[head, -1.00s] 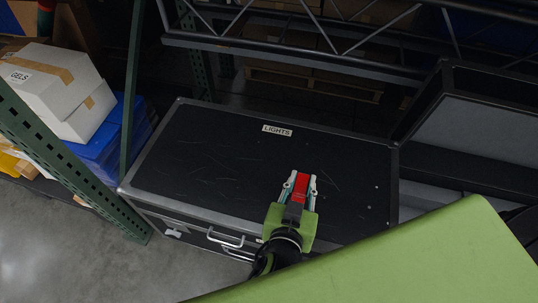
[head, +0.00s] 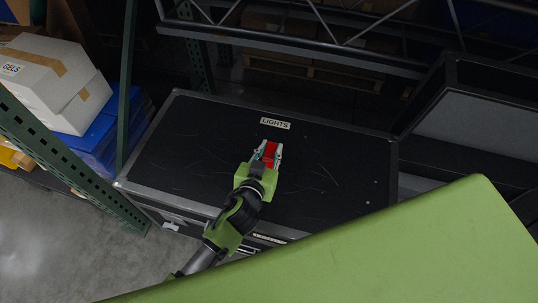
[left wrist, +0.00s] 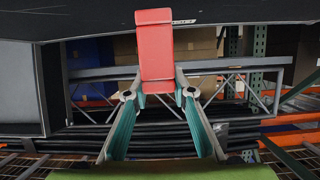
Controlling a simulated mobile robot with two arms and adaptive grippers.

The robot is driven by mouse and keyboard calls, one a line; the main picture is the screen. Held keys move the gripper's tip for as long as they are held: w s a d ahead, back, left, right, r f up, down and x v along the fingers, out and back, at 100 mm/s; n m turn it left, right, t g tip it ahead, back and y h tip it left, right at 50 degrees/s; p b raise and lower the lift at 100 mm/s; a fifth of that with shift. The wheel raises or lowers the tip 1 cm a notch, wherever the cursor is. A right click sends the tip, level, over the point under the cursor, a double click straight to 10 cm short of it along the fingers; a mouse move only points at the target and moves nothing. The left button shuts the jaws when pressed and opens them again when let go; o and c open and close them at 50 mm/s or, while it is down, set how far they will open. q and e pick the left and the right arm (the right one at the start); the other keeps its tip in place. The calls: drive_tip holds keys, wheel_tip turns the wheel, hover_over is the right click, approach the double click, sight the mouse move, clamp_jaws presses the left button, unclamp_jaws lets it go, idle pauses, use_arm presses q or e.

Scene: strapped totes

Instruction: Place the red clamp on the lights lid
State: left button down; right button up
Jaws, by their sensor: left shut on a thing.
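The lights lid is the black, scratched top (head: 190,150) of a metal-edged case, with a white LIGHTS label (head: 275,123) near its far edge. The lid also fills the upper edge of the left wrist view (left wrist: 90,20). My left gripper (head: 267,153) is over the lid, just below the label in the head view. It is shut on the red clamp (head: 269,149), which shows as a red block between the fingers in the left wrist view (left wrist: 156,48). I cannot tell whether the clamp touches the lid. My right gripper is not in view.
A white GELS box (head: 50,75) and a blue tote (head: 100,145) stand on the left rack behind a green post (head: 70,165). A black truss (head: 300,45) runs behind the case. An open case (head: 470,120) stands at right. The lid's left half is clear.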

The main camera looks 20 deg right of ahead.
use_arm(q)
drive_tip(key=shift+w+f, duration=0.3)
drive_tip(key=shift+w+f+b, duration=0.1)
drive_tip(key=shift+f+b, duration=0.3)
drive_tip(key=shift+f, duration=1.15)
drive_tip(key=shift+f, duration=0.1)
drive_tip(key=shift+f+b, duration=0.15)
drive_tip(key=shift+b, duration=0.15)
drive_tip(key=c, duration=1.7)
unclamp_jaws()
